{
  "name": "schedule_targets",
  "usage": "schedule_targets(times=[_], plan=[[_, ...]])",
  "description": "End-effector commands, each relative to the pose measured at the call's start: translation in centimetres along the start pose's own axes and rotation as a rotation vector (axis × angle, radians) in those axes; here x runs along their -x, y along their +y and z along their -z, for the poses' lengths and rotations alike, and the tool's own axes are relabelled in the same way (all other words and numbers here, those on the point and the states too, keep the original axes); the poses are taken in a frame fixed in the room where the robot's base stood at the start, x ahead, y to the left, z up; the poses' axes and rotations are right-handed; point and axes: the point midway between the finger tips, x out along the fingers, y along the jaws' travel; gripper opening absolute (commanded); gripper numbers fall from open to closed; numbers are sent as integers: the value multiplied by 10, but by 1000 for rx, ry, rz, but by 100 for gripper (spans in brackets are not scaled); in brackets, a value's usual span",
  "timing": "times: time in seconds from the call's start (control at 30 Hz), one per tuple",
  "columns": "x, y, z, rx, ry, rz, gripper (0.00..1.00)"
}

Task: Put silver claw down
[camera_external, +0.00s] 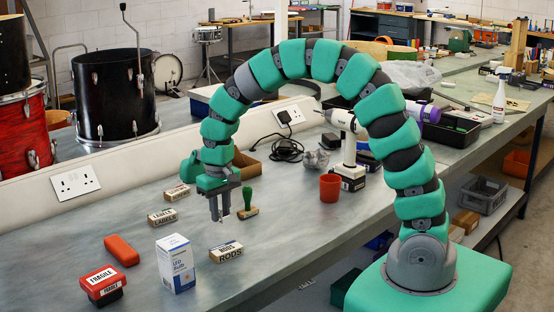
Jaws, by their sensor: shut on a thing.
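My gripper (221,212) points down over the grey bench, left of the stamp with the green handle. It is shut on a small silver piece, the silver claw (226,205), which shows only as a light sliver between the fingers. Most of the claw is hidden by the fingers. The fingertips look a little above the bench top (195,222), but I cannot tell the exact gap.
Around the gripper are the green-handled stamp (248,201), the LABELS block (162,217), another labelled block (176,192) and the RODS block (226,251). A bulb box (175,264), red FRAGILE stamp (102,284) and red cup (330,188) stand farther off. Bare bench lies between them.

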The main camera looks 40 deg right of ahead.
Motion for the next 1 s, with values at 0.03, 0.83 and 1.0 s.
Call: schedule_targets(times=[0.03,0.83,1.0], plan=[[-3,-3,8,0,-3,0,2],[-35,-20,58,-1,-7,-1,2],[-43,-20,60,0,-1,0,2]])
